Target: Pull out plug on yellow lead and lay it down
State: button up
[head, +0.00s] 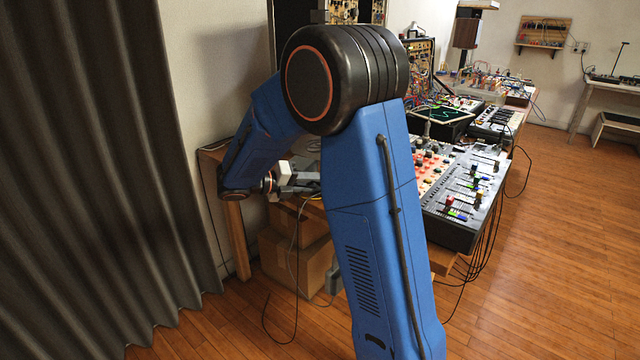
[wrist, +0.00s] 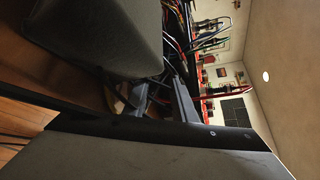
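My gripper (head: 308,184) is at the near left end of the equipment table, reaching in from the left behind my blue arm. A short piece of yellow lead (head: 314,198) shows just below its fingertips in the head view. The plug on it is not distinguishable in either view. In the wrist view, large grey surfaces close to the camera fill much of the left and bottom. Dark narrow parts and a tangle of leads (wrist: 184,28) show beyond them. Whether the fingers are apart or hold anything is unclear.
A mixing console (head: 465,190) covers the table to the right of my arm, with cables hanging off its edge. Cardboard boxes (head: 293,262) stand under the table, with a loose cable in front. A grey curtain (head: 90,160) hangs at left. The wooden floor (head: 560,260) is clear at right.

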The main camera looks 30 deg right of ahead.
jog(key=shift+f, duration=0.1)
jog(key=v, duration=1.7)
jog(key=shift+a, duration=0.25)
jog(key=s+d+f+m+y, duration=0.1)
jog(key=s+d+m+y, duration=0.4)
jog(key=s, duration=0.4)
jog(key=s+d+m+y, duration=0.3)
jog(key=s+m, duration=0.4)
jog(key=s, duration=0.2)
jog(key=s+a+f+m+t+y, duration=0.2)
jog(key=s+m+t+y, duration=0.1)
jog(key=s+m, duration=0.4)
jog(key=s+a+f+m+t+y, duration=0.2)
jog(key=s+a+m+t+y, duration=0.1)
jog(key=s+m, duration=0.5)
jog(key=shift+f+m+t+y, duration=0.25)
jog(key=shift+m+y, duration=0.25)
jog(key=shift+m, duration=0.7)
jog(key=shift+a, duration=0.15)
